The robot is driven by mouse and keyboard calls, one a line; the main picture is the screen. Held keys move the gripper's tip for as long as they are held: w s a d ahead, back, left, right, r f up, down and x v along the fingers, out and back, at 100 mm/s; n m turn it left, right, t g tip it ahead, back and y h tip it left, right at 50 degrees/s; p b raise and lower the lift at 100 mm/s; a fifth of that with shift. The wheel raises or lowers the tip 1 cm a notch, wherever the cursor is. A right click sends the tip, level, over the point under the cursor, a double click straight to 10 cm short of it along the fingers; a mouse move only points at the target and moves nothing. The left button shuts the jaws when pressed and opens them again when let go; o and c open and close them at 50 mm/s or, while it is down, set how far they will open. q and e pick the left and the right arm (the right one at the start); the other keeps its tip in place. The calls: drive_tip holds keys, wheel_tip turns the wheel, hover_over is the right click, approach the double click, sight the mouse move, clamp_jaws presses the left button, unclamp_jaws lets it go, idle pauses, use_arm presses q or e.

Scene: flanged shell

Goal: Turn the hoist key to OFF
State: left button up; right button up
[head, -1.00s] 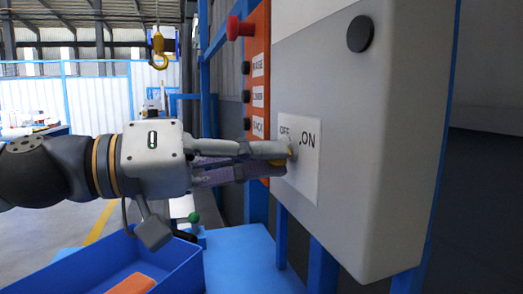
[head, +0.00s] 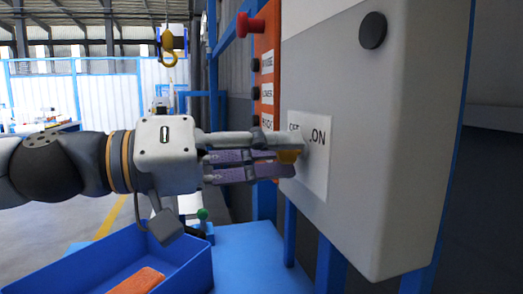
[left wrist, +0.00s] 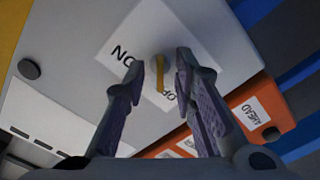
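The yellow hoist key (head: 289,156) sits on a white label plate (head: 318,178) marked OFF and ON, on the front of a grey box (head: 400,150). In the left wrist view the key (left wrist: 160,74) stands between my fingertips, with a gap on each side. My left gripper (head: 290,155) reaches in from the left with its fingertips at the plate, one finger above the key and one below. It is open around the key and I see no grip on it. The fingers partly hide the OFF word and the key in the head view. My right gripper is not in view.
An orange button panel (head: 267,85) with a red button (head: 250,25) is just left of the box. A black round knob (head: 373,30) is higher on the box. A blue bin (head: 180,265) with an orange item (head: 137,281) stands below my arm. A yellow hook (head: 168,45) hangs behind.

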use_arm(q)
drive_tip(key=v, duration=1.2)
